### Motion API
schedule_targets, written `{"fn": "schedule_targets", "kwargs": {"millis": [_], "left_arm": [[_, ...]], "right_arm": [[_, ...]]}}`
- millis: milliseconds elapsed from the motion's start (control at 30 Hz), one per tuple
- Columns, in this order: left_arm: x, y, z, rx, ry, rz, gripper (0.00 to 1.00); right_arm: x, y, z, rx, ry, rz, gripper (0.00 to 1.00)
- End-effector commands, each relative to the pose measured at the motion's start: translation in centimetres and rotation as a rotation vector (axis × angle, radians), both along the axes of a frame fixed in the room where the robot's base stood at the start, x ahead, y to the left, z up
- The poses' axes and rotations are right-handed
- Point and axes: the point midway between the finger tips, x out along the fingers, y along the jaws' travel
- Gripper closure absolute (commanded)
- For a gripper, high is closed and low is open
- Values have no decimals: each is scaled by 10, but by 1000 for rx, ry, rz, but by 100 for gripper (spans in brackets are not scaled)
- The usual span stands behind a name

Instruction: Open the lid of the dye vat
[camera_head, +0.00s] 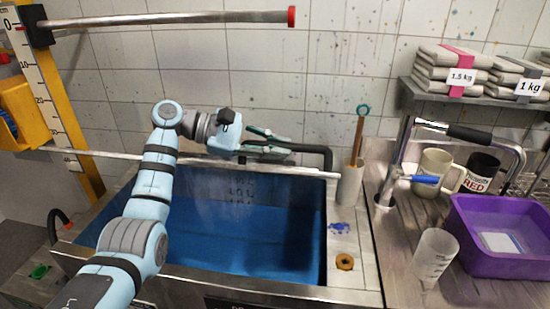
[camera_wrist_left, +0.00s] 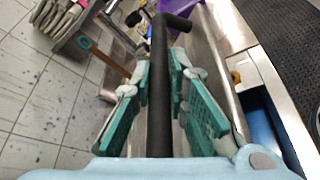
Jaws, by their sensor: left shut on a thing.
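The dye vat (camera_head: 330,287) is a steel-rimmed basin, and its blue inside shows in the head view. A thin steel strip (camera_head: 215,162) crosses above its back, perhaps the lid seen nearly edge-on; I cannot tell its angle. A black bar handle (camera_head: 310,149) runs along this strip and bends down at its right end. My left gripper (camera_head: 266,142) is shut on the handle. In the left wrist view, the handle (camera_wrist_left: 160,90) passes between the green finger pads (camera_wrist_left: 161,88). My right gripper is not in view.
Right of the vat are a tap (camera_head: 398,165), mugs (camera_head: 432,170), a purple tub (camera_head: 505,258) and a white beaker (camera_head: 433,257). A holder (camera_head: 349,187) with a wooden stick stands at the back right rim. A bar with red end (camera_head: 230,17) hangs above.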

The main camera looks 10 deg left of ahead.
Motion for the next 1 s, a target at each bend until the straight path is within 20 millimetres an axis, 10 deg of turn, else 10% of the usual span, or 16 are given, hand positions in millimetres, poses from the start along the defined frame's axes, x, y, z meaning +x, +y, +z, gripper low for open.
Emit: {"fn": "schedule_targets", "kwargs": {"millis": [267, 333, 667, 1000], "left_arm": [[1, 0, 0, 0, -2, 2, 100], [0, 0, 0, 0, -2, 2, 77], [0, 3, 1, 0, -2, 2, 77], [-16, 77, 25, 1, -1, 6, 77]], "right_arm": [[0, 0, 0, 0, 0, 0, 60], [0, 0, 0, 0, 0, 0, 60], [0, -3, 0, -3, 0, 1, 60], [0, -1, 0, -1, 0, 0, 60]]}}
